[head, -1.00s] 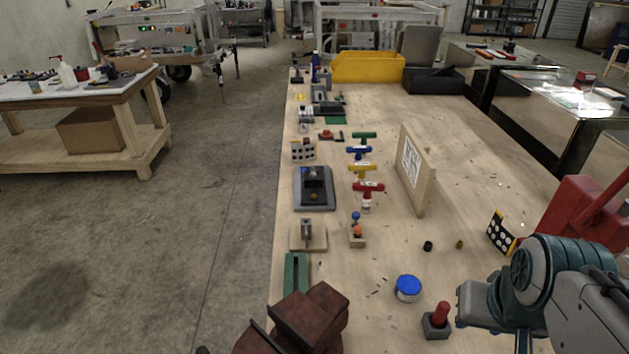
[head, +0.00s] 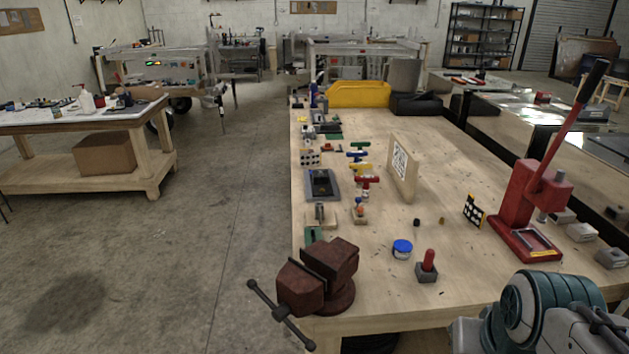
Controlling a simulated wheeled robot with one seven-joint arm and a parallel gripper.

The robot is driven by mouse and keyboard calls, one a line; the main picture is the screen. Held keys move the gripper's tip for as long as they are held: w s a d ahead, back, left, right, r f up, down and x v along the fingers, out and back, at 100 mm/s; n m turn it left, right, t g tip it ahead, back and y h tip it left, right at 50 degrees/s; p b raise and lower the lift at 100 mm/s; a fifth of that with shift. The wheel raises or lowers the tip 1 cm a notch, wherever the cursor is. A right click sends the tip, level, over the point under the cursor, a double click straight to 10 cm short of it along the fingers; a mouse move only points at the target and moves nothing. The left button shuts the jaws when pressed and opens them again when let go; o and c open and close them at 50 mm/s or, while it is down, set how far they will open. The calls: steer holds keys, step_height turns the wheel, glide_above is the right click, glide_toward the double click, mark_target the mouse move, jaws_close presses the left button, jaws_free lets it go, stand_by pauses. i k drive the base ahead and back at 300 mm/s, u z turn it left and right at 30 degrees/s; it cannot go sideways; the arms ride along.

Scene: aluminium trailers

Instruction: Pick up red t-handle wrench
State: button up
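The red t-handle wrench (head: 367,181) stands on the long wooden workbench (head: 450,226), in the head view's middle. It is the nearest in a row of t-handle wrenches. Behind it in the row are a yellow one (head: 361,169), a blue one (head: 357,154) and a green one (head: 359,143). The lower part of the red wrench is too small to make out clearly. My arm shows at the lower right, well to the right of and nearer than the red wrench. My gripper's fingers are not in view.
A dark red vise (head: 318,277) sits at the bench's near left corner. A blue-lidded tin (head: 402,250) and a red-handled block (head: 428,266) stand near the front edge. An upright wooden panel (head: 403,168) stands right of the wrenches. A red press (head: 530,205) is at the right.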

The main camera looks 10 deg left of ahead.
mark_target(364, 195)
steer(key=u, duration=1.9)
steer(key=i, duration=3.25)
steer(key=z, duration=2.8)
